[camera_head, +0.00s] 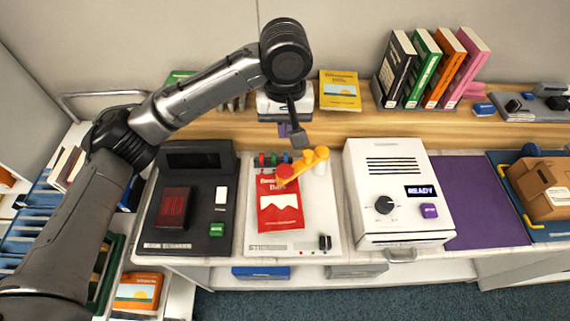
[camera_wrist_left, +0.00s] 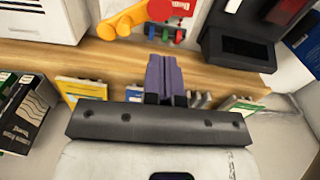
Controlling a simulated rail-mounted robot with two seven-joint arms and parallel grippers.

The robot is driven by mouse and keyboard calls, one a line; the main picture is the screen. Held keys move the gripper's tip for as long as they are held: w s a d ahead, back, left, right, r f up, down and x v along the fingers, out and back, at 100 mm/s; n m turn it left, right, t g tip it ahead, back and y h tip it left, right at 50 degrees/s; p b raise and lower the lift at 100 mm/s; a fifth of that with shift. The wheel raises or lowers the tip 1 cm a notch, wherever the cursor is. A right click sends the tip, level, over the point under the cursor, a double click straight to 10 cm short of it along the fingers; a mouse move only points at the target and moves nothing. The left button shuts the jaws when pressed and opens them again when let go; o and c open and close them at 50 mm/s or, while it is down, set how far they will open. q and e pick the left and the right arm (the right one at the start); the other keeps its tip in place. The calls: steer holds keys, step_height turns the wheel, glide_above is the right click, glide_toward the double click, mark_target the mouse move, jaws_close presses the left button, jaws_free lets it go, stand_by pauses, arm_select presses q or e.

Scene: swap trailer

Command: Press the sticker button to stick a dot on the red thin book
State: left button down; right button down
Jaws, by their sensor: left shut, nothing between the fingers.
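The red thin book (camera_head: 280,214) lies on a white sticker station (camera_head: 320,225), cover up. A yellow-orange arm (camera_head: 304,164) with a red round end reaches over the book's top edge. Red, green and blue buttons (camera_head: 272,160) sit in a row behind the book. In the left wrist view the book (camera_wrist_left: 172,8), yellow arm (camera_wrist_left: 120,22) and buttons (camera_wrist_left: 165,35) show at the top. My left gripper (camera_head: 288,130) is shut and empty, above the wooden ledge just behind the buttons. Its purple fingers are together in the wrist view (camera_wrist_left: 165,62). My right gripper is not in view.
A black device (camera_head: 190,210) stands left of the station and a white machine reading READY (camera_head: 400,185) right of it. A yellow book (camera_head: 340,91) and upright books (camera_head: 430,68) are at the back. A purple mat (camera_head: 483,200) is bare. A cardboard box (camera_head: 541,187) is far right.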

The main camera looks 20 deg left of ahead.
mark_target(285, 172)
arm_select(q)
step_height(285, 172, down, 14)
steer(key=shift+p, duration=1.1)
